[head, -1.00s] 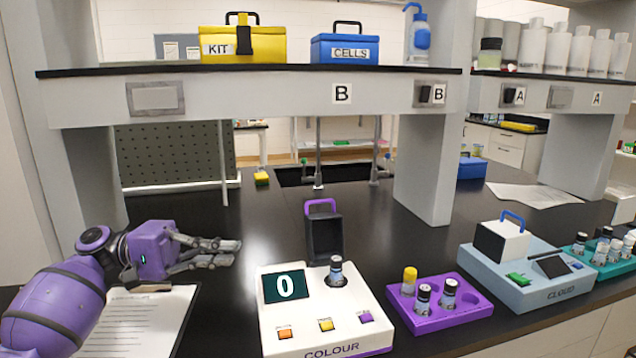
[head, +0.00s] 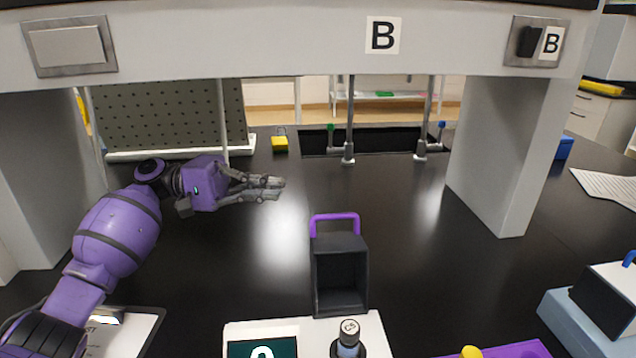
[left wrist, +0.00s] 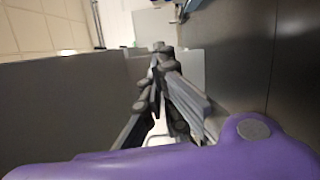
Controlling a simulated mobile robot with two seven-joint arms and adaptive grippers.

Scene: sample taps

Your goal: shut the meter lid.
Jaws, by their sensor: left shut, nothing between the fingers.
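The white colour meter (head: 290,330) is at the bottom of the head view, cut off by the frame edge. Its dark box-like lid (head: 340,278) with a purple handle (head: 335,220) stands open at the meter's back, hollow side facing me. A capped vial (head: 348,338) stands upright in the meter in front of the lid. My left gripper (head: 280,188) is shut and empty, above the bench, behind and to the left of the lid and apart from it. Its fingers also show in the left wrist view (left wrist: 160,75). My right gripper is not in view.
A shelf (head: 250,40) spans overhead, with a grey post (head: 495,150) at right. A purple vial rack (head: 510,350) and the blue-grey cloud meter (head: 580,325) stand to the right. Paper (head: 130,325) lies at lower left. The bench behind the lid is clear up to the sink (head: 385,142).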

